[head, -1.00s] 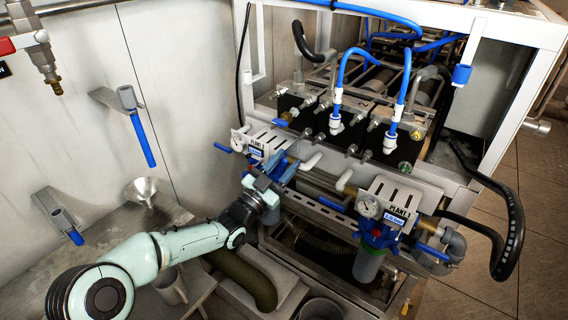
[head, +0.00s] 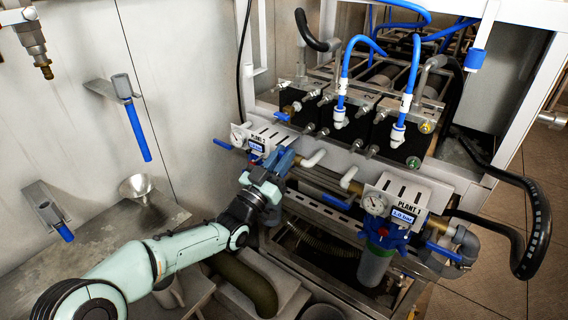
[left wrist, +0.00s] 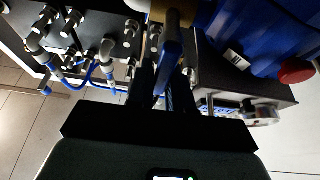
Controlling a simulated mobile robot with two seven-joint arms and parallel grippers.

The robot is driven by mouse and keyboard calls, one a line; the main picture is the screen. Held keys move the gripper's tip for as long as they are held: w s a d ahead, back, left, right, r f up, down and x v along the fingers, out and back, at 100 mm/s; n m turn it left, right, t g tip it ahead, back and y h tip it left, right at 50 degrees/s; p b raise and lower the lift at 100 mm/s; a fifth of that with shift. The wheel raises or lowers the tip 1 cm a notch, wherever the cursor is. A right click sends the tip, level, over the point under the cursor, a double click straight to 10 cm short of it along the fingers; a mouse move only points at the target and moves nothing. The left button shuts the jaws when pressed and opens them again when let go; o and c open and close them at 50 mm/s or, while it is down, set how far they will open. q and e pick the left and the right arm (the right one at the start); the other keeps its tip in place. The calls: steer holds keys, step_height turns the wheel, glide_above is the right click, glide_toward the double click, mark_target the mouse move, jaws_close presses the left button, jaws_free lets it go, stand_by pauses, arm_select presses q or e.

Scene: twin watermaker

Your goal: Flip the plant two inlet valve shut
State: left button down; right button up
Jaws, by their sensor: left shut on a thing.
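The PLANT 2 panel (head: 275,136), with a round gauge (head: 238,135) and a small blue display, is on the front of the machine frame. My left gripper (head: 284,160) is just below and right of this panel. In the left wrist view its dark fingers (left wrist: 165,88) are shut on a blue valve lever (left wrist: 172,52). A brass valve body (left wrist: 178,10) is at the lever's far end. In the head view the gripper hides most of this valve, so the lever's exact angle cannot be told. My right gripper is not in view.
The PLANT 1 panel (head: 404,203) has its own gauge, filter and blue lever (head: 444,253) to the right. Another blue lever (head: 222,144) sticks out left of the PLANT 2 gauge. A blue filter housing (left wrist: 255,38) and red knob (left wrist: 297,71) are close to the wrist.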

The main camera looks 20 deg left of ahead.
arm_select(q)
steer(key=shift+y, duration=0.3)
steer(key=c, duration=1.1)
jaws_free()
steer(key=shift+a, duration=0.1)
